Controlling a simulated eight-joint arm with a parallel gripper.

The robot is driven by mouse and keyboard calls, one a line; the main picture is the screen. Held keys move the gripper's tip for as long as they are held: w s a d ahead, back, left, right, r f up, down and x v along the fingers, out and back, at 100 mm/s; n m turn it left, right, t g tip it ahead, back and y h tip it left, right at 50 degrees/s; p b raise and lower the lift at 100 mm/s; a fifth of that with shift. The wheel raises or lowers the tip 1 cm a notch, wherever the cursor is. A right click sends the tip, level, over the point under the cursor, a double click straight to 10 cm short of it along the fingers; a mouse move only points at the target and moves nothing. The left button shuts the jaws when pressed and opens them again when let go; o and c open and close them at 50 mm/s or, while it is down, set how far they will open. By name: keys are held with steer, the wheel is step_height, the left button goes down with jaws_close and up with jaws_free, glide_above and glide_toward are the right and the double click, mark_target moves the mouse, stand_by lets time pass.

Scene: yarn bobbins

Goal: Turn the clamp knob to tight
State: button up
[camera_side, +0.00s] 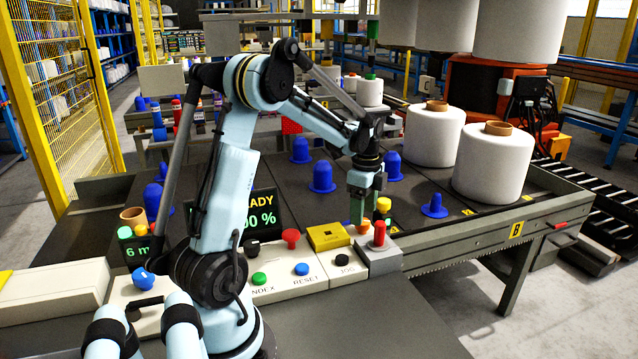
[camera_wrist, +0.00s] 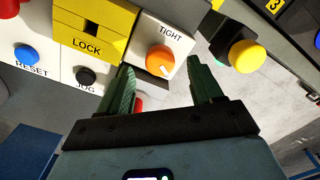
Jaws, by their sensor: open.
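The orange clamp knob (camera_wrist: 160,57) sits on a white panel in the wrist view, with the label TIGHT (camera_wrist: 170,31) above it. A small white mark shows on the knob's lower right edge, on the side away from the label. My gripper (camera_wrist: 161,72) is open, its green fingers apart on either side of the knob in the picture. No contact with the knob shows. In the side view the knob (camera_side: 362,227) is small, just below my gripper (camera_side: 366,212), which points down. The gap between fingertips and knob is hard to judge.
Left of the knob are a yellow LOCK block (camera_wrist: 98,26), a black JOG button (camera_wrist: 85,76) and a blue RESET button (camera_wrist: 26,54). A yellow-topped button (camera_wrist: 244,55) is to the right. A red-handled part (camera_side: 379,233) stands close beside the knob. White bobbins (camera_side: 493,168) stand farther right.

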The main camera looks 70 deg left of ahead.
steer(key=shift+f, duration=1.25)
steer(key=c, duration=1)
steer(key=shift+c, duration=0.2)
